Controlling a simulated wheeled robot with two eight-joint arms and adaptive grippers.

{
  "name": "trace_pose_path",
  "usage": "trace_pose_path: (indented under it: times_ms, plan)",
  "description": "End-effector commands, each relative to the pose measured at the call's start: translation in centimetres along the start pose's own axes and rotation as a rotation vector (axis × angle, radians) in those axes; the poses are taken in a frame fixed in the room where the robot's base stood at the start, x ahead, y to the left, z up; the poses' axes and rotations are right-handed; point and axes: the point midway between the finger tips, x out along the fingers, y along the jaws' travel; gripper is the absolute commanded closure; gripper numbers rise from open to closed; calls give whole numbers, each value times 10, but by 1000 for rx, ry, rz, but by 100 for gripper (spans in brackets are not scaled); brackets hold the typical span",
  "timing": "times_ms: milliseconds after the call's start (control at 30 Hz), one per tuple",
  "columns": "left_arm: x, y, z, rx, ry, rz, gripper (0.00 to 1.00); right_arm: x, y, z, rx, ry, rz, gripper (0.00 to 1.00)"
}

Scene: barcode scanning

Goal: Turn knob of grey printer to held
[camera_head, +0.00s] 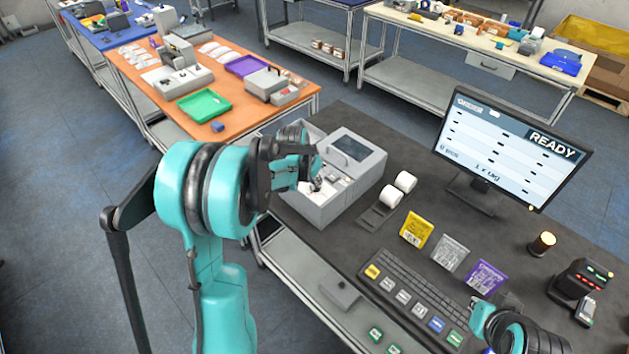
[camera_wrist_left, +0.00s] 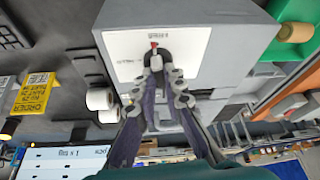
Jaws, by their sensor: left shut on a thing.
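The grey printer (camera_head: 355,190) stands on the dark tabletop, with a small dark window in its top. In the left wrist view, its grey housing (camera_wrist_left: 240,14) carries a white plate (camera_wrist_left: 185,45). A small knob (camera_wrist_left: 155,56) with a red mark sits on this plate, its mark toward the top of the picture. The lettering around it is too small to read surely. My left gripper (camera_wrist_left: 157,73) is shut on the knob. In the head view, my left gripper (camera_head: 312,182) is at the printer's left side and hides the knob. My right gripper (camera_head: 484,318) shows partly at the lower right, its fingers unclear.
A keyboard (camera_head: 420,300), two white rolls (camera_head: 398,188), a yellow card (camera_head: 416,229) and a purple card (camera_head: 485,278) lie right of the printer. A monitor (camera_head: 512,145) reading READY stands behind them. An orange table (camera_head: 135,75) is at the back left.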

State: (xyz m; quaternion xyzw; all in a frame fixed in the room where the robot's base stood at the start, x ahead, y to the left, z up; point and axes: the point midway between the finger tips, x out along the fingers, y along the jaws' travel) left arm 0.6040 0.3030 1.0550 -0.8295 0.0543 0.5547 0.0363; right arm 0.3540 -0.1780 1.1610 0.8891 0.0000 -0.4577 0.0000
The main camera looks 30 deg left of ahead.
Motion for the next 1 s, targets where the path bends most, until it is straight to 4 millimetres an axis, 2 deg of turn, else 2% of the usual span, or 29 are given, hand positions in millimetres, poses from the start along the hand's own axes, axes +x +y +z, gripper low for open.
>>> trace_pose_path:
  times_ms: [1000]
  plan:
    - [2,6,-3,-880,0,-366,100,19,0,14,0,0,0,100]
